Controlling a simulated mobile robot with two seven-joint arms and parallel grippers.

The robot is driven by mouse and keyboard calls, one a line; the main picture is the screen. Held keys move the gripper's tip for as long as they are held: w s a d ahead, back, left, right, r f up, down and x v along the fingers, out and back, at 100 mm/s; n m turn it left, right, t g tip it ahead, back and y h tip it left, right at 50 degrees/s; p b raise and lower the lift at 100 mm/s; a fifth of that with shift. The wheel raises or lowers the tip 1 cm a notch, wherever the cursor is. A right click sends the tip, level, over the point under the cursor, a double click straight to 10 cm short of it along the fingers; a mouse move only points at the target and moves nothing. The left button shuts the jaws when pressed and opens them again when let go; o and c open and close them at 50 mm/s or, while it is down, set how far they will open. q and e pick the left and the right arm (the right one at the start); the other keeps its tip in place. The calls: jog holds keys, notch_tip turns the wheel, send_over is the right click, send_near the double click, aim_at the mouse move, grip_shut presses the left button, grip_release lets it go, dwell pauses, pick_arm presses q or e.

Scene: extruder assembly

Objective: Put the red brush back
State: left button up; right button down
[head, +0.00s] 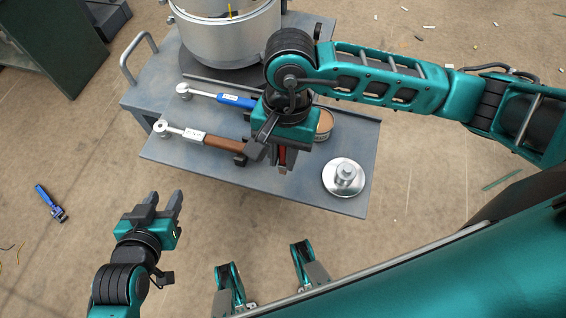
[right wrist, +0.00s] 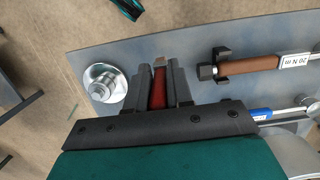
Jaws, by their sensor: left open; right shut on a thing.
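The red brush (head: 282,156) is in my right gripper (head: 268,158), over the front part of the grey cart shelf. In the right wrist view the brush (right wrist: 159,88) sits between the two dark fingers of the right gripper (right wrist: 158,85), which are shut on it. Its red part and a paler tip show. The rest is hidden by the gripper. My left gripper (head: 164,200) is open and empty, over the floor in front of the cart's left side.
The grey cart (head: 225,180) carries a brown-handled torque wrench (head: 222,143), a blue-handled torque wrench (head: 232,100), a round tan-topped container (head: 324,122) and a flanged metal part (head: 345,177). A large metal cylinder (head: 230,35) stands behind. A blue tool (head: 50,202) lies on the floor.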

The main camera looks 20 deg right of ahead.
aim_at(283, 163)
notch_tip(283, 163, down, 4)
jog(key=shift+f+b, duration=0.1)
jog(key=shift+b, duration=0.2)
pick_arm(q)
jog(key=shift+w+f, duration=0.1)
pick_arm(e)
jog(key=shift+f, duration=0.1)
pick_arm(q)
jog(key=shift+f, duration=0.1)
pick_arm(e)
jog(key=shift+f, duration=0.1)
jog(key=c, duration=1)
grip_release()
jog(key=shift+r, duration=0.2)
pick_arm(q)
jog(key=shift+s+a+p, duration=0.3)
jog(key=shift+p, duration=0.35)
pick_arm(e)
jog(key=r, duration=0.4)
jog(key=w+r, duration=0.1)
jog(key=r, duration=0.2)
jog(key=d+r, duration=0.1)
jog(key=r, duration=0.3)
jog(key=shift+w+r, duration=0.35)
